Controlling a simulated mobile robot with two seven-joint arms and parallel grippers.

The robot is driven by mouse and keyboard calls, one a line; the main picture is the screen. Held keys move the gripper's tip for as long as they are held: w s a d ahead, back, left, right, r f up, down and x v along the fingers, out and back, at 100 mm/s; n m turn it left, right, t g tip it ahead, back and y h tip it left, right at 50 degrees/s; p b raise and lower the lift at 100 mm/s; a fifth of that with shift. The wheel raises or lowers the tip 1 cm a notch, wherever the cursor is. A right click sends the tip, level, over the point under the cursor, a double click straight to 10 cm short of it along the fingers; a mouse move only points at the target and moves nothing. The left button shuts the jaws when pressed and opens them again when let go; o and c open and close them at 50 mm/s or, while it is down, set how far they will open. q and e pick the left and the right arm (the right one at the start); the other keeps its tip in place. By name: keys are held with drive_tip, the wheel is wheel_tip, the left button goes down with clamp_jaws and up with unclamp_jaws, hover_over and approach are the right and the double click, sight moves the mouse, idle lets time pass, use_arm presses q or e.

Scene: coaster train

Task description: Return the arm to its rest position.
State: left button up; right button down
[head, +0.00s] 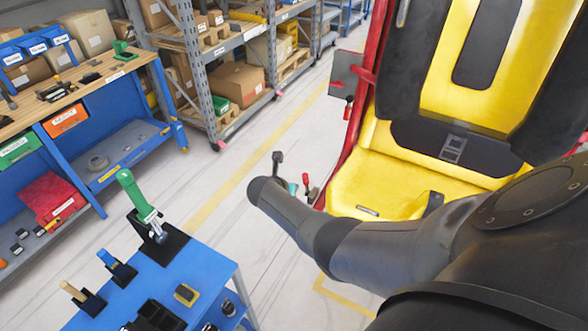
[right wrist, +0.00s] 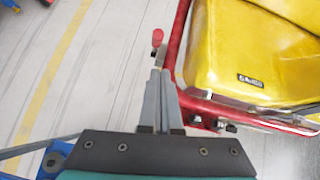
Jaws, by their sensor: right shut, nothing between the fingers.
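My right arm (head: 330,240) reaches in from the right in the head view, bent in front of the yellow seat (head: 385,170). My right gripper (right wrist: 160,73) shows in the right wrist view, its two grey fingers together with nothing between them. A red knob (right wrist: 157,37) appears just beyond the fingertips; I cannot tell whether they touch. The seat's red frame (right wrist: 178,50) runs close to the right of the fingers. In the head view the fingers cannot be made out clearly behind the arm. My left gripper is not in view.
A blue tool table (head: 190,285) with a green-handled tool (head: 135,192) stands at lower left. A workbench (head: 75,95) and grey shelving (head: 230,65) with boxes stand behind. Open floor (head: 225,165) with a yellow line lies between the shelving and the seat.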

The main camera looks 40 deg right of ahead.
idle(0.6)
drive_tip(key=s+a+f+m+y+b, duration=0.1)
drive_tip(key=s+a+f+m+b, duration=0.25)
drive_tip(key=s+f, duration=0.45)
drive_tip(key=s+a+f+m+g+y+b, duration=0.1)
drive_tip(key=s+a+f+m+y+b, duration=0.2)
drive_tip(key=f, duration=0.8)
drive_tip(key=s+a+f+m+b, duration=0.1)
drive_tip(key=s+a+f+b, duration=0.2)
drive_tip(key=s+f+b, duration=0.5)
drive_tip(key=s+a+f+m+y+b, duration=0.1)
drive_tip(key=s+a+f+m+b, duration=0.2)
drive_tip(key=s+f+m, duration=0.2)
drive_tip(key=s+a+f+m+g+y+b, duration=0.1)
drive_tip(key=s+a+f+m+y+b, duration=0.1)
drive_tip(key=s+f+m, duration=0.3)
drive_tip(key=s+a+f+m+g+y+b, duration=0.1)
drive_tip(key=s+a+f+m+b, duration=0.2)
drive_tip(key=s+f, duration=0.9)
drive_tip(key=s+a+m, duration=0.2)
drive_tip(key=s, duration=0.2)
drive_tip(key=shift+s+b, duration=0.2)
drive_tip(key=shift+b, duration=0.1)
